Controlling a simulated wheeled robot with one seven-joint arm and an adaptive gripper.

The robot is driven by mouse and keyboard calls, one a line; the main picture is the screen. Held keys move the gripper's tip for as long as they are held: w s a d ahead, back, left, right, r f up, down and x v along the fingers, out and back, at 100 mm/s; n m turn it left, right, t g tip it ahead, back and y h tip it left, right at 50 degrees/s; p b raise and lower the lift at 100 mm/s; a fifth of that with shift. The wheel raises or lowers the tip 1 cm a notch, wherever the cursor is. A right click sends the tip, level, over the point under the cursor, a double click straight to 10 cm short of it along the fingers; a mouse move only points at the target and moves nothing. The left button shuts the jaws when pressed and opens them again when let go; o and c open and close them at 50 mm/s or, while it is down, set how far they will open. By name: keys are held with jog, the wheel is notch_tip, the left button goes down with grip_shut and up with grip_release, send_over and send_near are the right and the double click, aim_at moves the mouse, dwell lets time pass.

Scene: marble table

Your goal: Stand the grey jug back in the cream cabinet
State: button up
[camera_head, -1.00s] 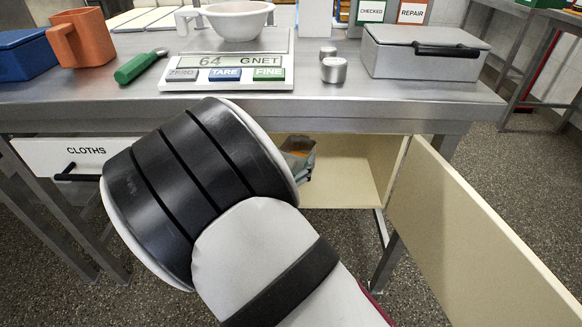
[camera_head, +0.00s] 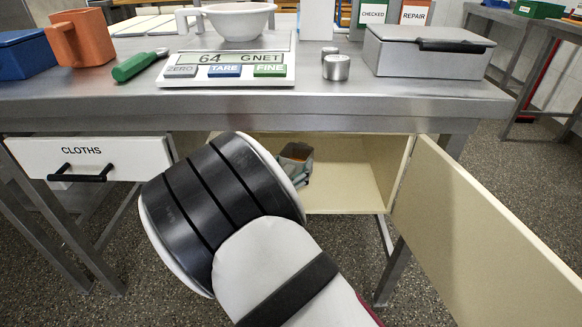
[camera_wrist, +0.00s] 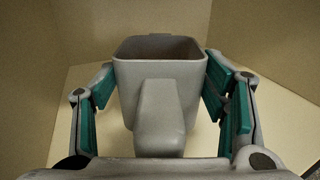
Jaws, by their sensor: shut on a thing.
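The grey jug (camera_wrist: 160,95) is between the two teal-padded fingers of my gripper (camera_wrist: 168,100) in the wrist view. Its open top faces up and its handle points towards the camera. My gripper is shut on it. In the head view a part of the jug (camera_head: 297,153) shows past my wrist, inside the cream cabinet (camera_head: 345,185) under the table. The jug looks about upright. My arm hides most of the gripper there. I cannot tell whether the jug's base touches the cabinet floor.
The cabinet door (camera_head: 480,225) stands open on the right. The cabinet floor right of the jug is clear. The cloths drawer (camera_head: 90,160) is on the left. The tabletop (camera_head: 330,108) above holds a scale (camera_head: 225,78), a grey box (camera_head: 425,55) and an orange jug (camera_head: 82,40).

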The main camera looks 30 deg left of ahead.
jog(key=shift+f, duration=0.1)
jog(key=o, duration=1.2)
jog(key=s+p, duration=0.1)
jog(key=s, duration=0.3)
jog(key=s+d+p, duration=0.1)
jog(key=s, duration=0.1)
jog(key=shift+r+p, duration=0.2)
jog(key=shift+p, duration=0.1)
jog(key=shift+s+d+f, duration=0.1)
jog(key=shift+s, duration=0.65)
